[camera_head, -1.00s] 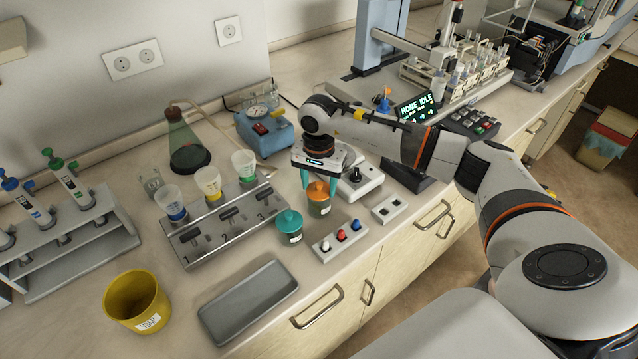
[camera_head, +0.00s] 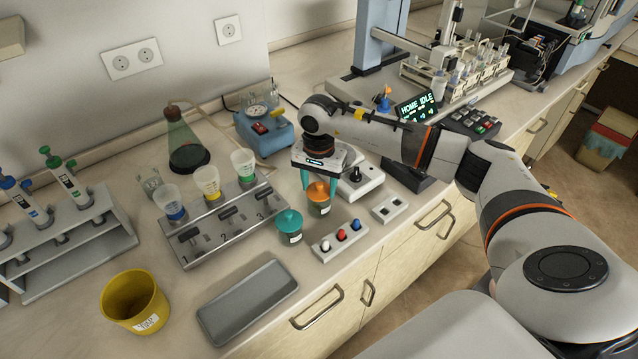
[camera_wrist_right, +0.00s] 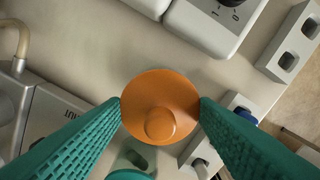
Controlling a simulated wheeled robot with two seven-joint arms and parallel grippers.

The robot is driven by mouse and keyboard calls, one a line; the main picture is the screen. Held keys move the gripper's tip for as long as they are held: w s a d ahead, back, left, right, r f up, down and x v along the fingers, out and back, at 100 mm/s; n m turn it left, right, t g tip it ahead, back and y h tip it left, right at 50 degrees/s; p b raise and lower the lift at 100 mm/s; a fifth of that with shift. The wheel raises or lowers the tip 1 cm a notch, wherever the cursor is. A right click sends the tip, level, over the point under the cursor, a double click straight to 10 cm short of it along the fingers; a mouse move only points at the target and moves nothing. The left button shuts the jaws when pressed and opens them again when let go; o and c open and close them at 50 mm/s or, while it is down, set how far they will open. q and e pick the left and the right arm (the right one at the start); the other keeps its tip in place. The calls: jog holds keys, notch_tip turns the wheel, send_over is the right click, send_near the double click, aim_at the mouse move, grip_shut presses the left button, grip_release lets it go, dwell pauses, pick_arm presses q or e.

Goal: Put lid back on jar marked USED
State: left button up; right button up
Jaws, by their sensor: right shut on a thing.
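An orange lid (camera_head: 318,191) sits at the top of a small glass jar (camera_head: 320,209) on the bench. My right gripper (camera_head: 318,180) is above this jar, its teal fingers pointing down. In the right wrist view the two fingers are shut on opposite sides of the orange lid (camera_wrist_right: 160,95), whose round knob faces the camera. The lid looks level on the jar, but I cannot tell whether it is fully seated. A second jar with a teal lid (camera_head: 289,221) stands just to the left. The jar labels are too small to read. My left gripper is not in view.
A switch block (camera_head: 340,241) with white, red and blue knobs stands in front. A control box (camera_head: 358,182) is close behind on the right. A metal rack with cups (camera_head: 225,222) is to the left. A grey tray (camera_head: 247,300) and yellow cup (camera_head: 135,300) are nearer.

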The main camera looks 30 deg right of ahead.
dwell(0.8)
dwell(0.4)
jog(key=o, duration=1.6)
jog(key=shift+c, duration=0.2)
jog(key=shift+r+p, duration=1.55)
jog(key=shift+r, duration=1.95)
jog(key=shift+c, duration=0.3)
grip_shut()
